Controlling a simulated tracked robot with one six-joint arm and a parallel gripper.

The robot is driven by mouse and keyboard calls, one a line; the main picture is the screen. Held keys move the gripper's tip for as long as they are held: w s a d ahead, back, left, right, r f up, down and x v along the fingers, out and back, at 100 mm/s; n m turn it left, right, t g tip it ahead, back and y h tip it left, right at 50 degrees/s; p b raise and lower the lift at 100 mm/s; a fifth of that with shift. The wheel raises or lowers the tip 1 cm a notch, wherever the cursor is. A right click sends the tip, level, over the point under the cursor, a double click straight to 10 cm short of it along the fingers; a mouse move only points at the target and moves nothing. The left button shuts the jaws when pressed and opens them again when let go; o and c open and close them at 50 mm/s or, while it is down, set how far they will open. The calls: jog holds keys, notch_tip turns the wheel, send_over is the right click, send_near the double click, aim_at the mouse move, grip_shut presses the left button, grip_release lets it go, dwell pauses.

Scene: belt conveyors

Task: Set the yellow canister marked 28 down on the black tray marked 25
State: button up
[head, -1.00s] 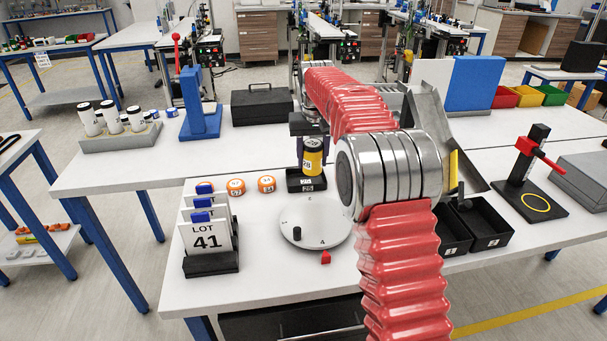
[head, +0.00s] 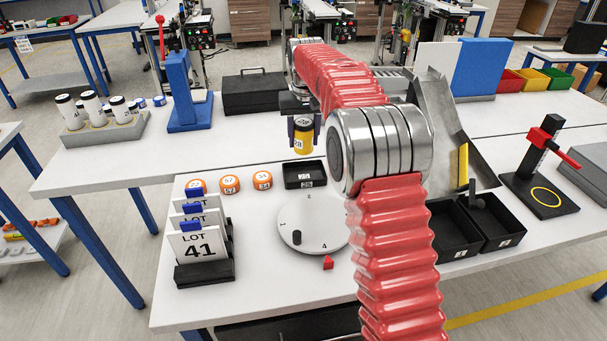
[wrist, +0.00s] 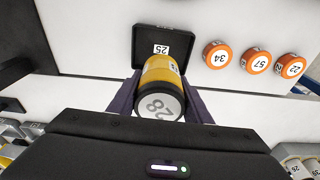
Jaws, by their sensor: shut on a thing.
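The yellow canister (head: 303,142) marked 28 has a dark lid band and a white top. My gripper (head: 303,126) is shut on it, with one dark purple finger on each side. The canister looks upright in the head view and appears held up behind the tray, apart from it. The black tray (head: 304,181) marked 25 lies on the white table and looks empty. In the wrist view the canister (wrist: 162,78) is between the fingers, and the tray (wrist: 140,45) lies beyond it, partly hidden by it.
Several orange-rimmed pucks (head: 262,180) stand left of the tray. A round white dial plate (head: 312,232) lies in front of it, with a small red piece (head: 328,262). Lot card holders (head: 205,270) are front left. Black bins (head: 455,235) stand to the right, beyond my arm.

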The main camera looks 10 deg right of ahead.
aim_at(304, 137)
jog(key=shift+f, duration=3)
jog(key=shift+f, duration=1.9)
jog(key=o, duration=1.3)
jog(key=shift+f, duration=0.1)
jog(key=r, duration=0.3)
jog(key=s+r, duration=0.1)
jog(key=r, duration=0.7)
jog(key=shift+s, duration=0.35)
jog(key=shift+s+r, duration=0.1)
jog(key=shift+r, duration=0.45)
